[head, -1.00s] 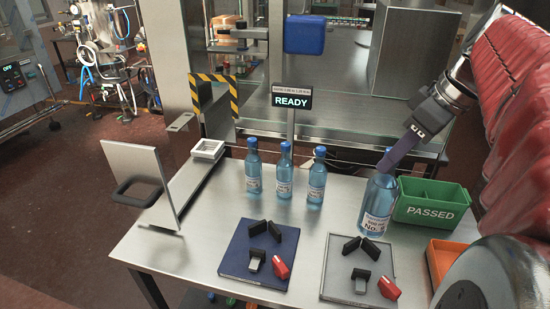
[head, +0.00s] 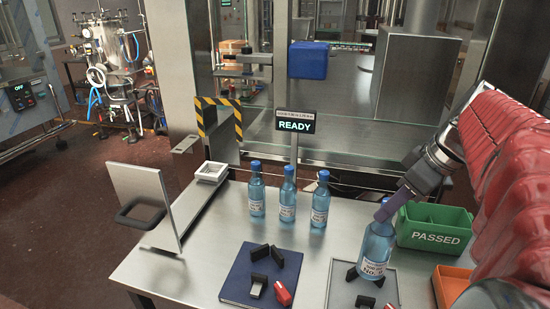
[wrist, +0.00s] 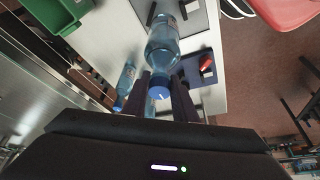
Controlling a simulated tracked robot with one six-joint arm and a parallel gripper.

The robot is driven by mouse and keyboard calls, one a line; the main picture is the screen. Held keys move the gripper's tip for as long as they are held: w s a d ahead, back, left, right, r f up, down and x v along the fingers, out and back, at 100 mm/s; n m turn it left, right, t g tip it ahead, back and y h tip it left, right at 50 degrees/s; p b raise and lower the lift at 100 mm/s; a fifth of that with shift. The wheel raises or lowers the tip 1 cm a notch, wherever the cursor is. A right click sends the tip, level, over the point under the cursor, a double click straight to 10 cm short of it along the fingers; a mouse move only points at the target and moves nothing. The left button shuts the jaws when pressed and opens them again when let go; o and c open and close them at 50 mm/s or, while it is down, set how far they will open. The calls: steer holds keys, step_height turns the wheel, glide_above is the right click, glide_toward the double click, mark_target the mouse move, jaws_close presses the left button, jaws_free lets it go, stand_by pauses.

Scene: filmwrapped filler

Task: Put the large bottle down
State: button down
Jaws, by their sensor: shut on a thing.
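The large bottle (head: 375,252) is clear blue with a white label and a blue cap. My gripper (head: 385,211) is shut on its neck from above in the head view. The bottle is near upright, its base at the black angled blocks of the grey plate (head: 338,289); I cannot tell whether it touches the plate. In the wrist view, the fingers of my gripper (wrist: 161,82) sit either side of the neck below the blue cap, with the bottle's body (wrist: 162,45) beyond. The red clamp handle of the grey plate is mostly out of view.
Three smaller blue bottles (head: 288,200) stand at the table's back. A blue plate (head: 237,284) with black blocks and a red handle lies left. A green PASSED bin (head: 434,238) and an orange tray (head: 452,281) are right. A READY sign (head: 295,122) stands behind.

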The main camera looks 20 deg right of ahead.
mark_target(386, 223)
steer(key=shift+f, duration=2.25)
steer(key=c, duration=1.4)
jaws_free()
steer(key=shift+c, duration=0.2)
steer(key=shift+r, duration=0.4)
steer(key=v, duration=1.2)
